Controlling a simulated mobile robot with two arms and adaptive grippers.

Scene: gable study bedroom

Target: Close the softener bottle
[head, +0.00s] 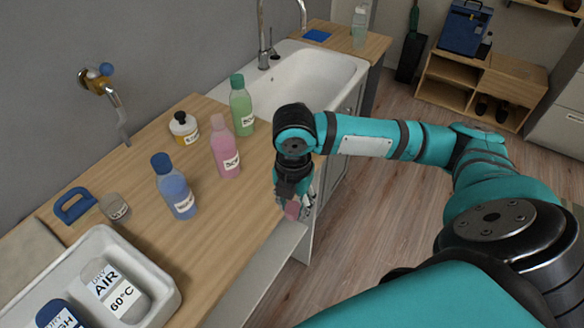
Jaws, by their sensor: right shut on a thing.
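A pink bottle (226,158) with a white label stands upright on the wooden counter; it is likely the softener bottle, but its label is too small to read. Its top (217,121) is narrow and pale pink, with no darker cap visible on it. My right gripper (293,208) is shut on a small pink piece (291,211) that looks like a cap, partly hidden by the fingers. It is at the counter's front edge, to the right of and nearer than the pink bottle, apart from it. My left gripper is not in view.
A blue bottle (175,188), a green bottle (241,106) and a yellow-white bottle (184,128) stand around the pink one. A small jar (114,207) and a white tray (165,276) are at lower left. A sink (310,75) lies behind. The counter's front strip is clear.

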